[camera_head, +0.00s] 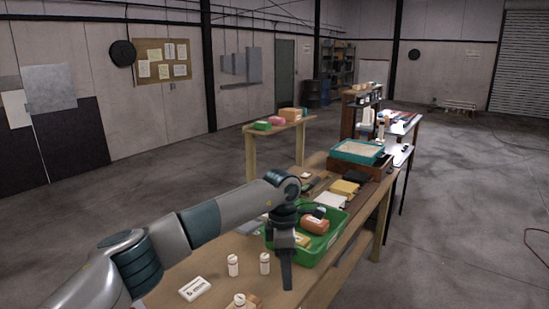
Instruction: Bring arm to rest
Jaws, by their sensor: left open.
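My left arm comes in from the left and reaches out over the near end of the wooden workbench (322,290). Its gripper (287,284) hangs downward at the near left side of a green tray (335,241). The gripper is open, and nothing shows between its fingers. It hides part of the tray's left side. My right gripper is not in view.
A teal bin (357,151) sits farther along. A small table (262,131) stands behind; open floor lies right.

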